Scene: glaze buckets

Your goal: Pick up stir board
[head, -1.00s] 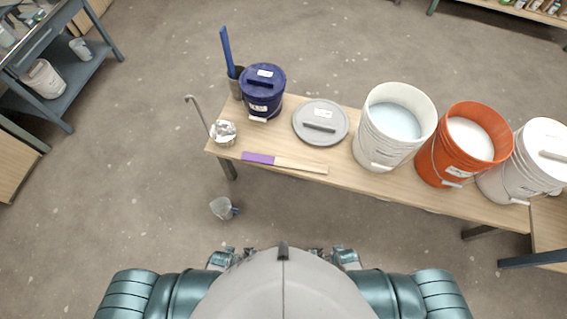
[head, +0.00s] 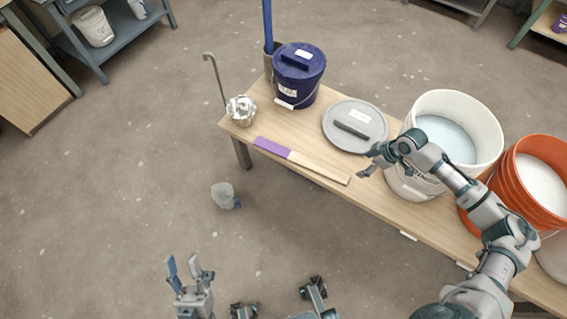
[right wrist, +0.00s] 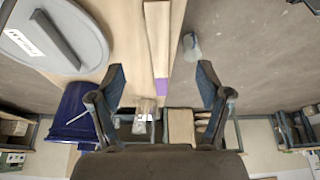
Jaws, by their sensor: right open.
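The stir board (head: 320,168), pale wood with a purple end, lies flat along the near edge of the table. In the right wrist view the stir board (right wrist: 157,35) runs lengthwise between the fingers, its purple end toward the palm. My right gripper (head: 366,166) is open and empty beside the wooden end of the board, in front of the white bucket. In its wrist view the right gripper (right wrist: 161,76) has its fingers wide apart, one on each side of the board. My left gripper (head: 185,264) is open and empty, away from the table over the floor.
On the table (head: 375,198) stand a grey lid (head: 365,115), a blue lidded bucket (head: 301,80), a silver cup (head: 240,111), a white bucket (head: 480,105) and an orange bucket (head: 545,150). A grey jug (head: 223,195) is on the floor.

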